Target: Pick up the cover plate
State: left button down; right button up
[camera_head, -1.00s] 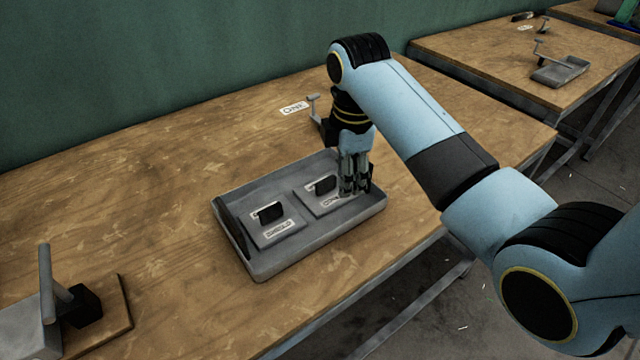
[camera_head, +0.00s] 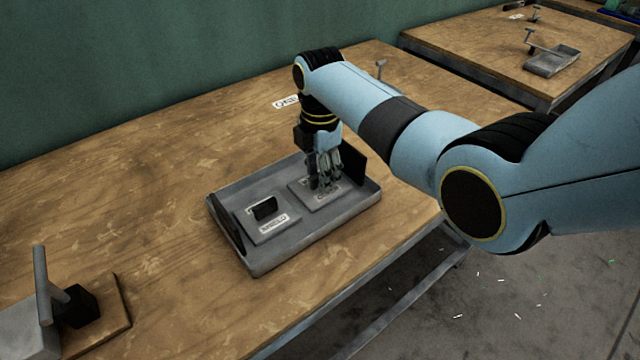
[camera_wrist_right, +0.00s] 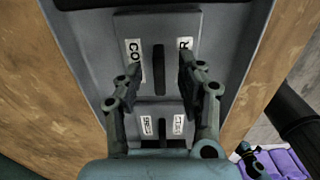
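The cover plate (camera_head: 301,194) is a flat grey plate with a dark upright handle and a white label. It lies in the right part of a grey tray (camera_head: 318,234) on the wooden table. My right gripper (camera_head: 325,184) is low over this plate. In the wrist view my right gripper (camera_wrist_right: 160,68) is open, with one finger on each side of the handle and gaps between. My left gripper is out of view.
A second labelled plate (camera_head: 270,227) with a dark handle lies to the left in the tray. A press with a lever (camera_head: 42,285) stands at the lower left. A dark upright panel (camera_head: 353,163) stands at the tray's right end.

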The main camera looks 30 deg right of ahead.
jog(key=shift+f, duration=0.6)
grip_shut()
jog(key=shift+r, duration=0.1)
